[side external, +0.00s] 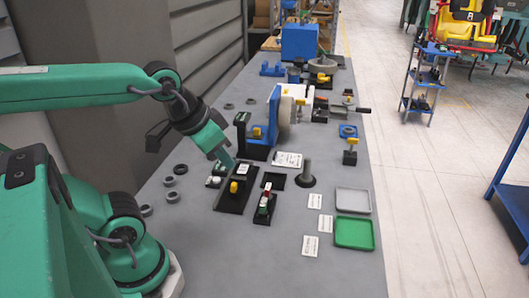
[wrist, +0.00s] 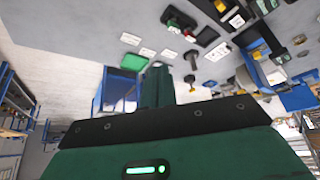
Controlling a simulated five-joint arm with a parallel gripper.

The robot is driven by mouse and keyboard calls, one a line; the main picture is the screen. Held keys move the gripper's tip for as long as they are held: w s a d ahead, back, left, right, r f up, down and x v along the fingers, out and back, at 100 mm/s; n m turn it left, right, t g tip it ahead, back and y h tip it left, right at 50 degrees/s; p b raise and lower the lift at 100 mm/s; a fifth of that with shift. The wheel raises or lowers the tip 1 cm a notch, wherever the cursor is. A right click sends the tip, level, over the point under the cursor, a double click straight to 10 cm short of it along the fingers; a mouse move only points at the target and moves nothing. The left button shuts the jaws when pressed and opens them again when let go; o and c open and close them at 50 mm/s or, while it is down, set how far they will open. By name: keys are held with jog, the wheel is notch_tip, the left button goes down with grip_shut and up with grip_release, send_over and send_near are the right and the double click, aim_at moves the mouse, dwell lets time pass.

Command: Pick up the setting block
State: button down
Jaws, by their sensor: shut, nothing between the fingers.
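My gripper (side external: 229,161) is shut and empty in the side view, its green tip pointing down just above the far end of a black fixture. In the wrist view my gripper's green fingers (wrist: 157,86) are together with nothing between them. The black fixture (side external: 228,203) carries a yellow knob and a white-topped part (side external: 243,169), close below my fingertips. Its end also shows at the top of the wrist view (wrist: 212,12). No block is clearly marked as the setting block, and I cannot tell which part it is. The gap between fingertips and fixture is unclear.
A box with red and green buttons (side external: 264,207), an empty black pad (side external: 273,181) and an upright post (side external: 306,175) stand right of the fixture. A green tray (side external: 354,234) and grey tray (side external: 353,201) lie farther right. The front of the bench is clear.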

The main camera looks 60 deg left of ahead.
dwell(0.4)
jog(key=c, duration=1.4)
grip_release()
jog(key=shift+o, duration=0.2)
jog(key=shift+w, duration=0.1)
jog(key=w+a+n+g, duration=0.2)
jog(key=w+a+n, duration=0.1)
jog(key=w+a, duration=0.4)
jog(key=w+a+f+n+g, duration=0.1)
jog(key=w+a+f+n, duration=0.1)
jog(key=a+f, duration=0.3)
jog(key=w+a+f+n+g, duration=0.1)
jog(key=w+a+f+n, duration=0.1)
jog(key=w+a+f, duration=0.2)
jog(key=w+a+f+n+g, duration=0.1)
jog(key=w+a+f, duration=0.2)
jog(key=a+f, duration=0.3)
jog(key=shift+w+a+n+g, duration=0.3)
jog(key=shift+w+a+n, duration=0.1)
jog(key=shift+a, duration=0.2)
jog(key=shift+a+f, duration=0.25)
jog(key=shift+f, duration=0.1)
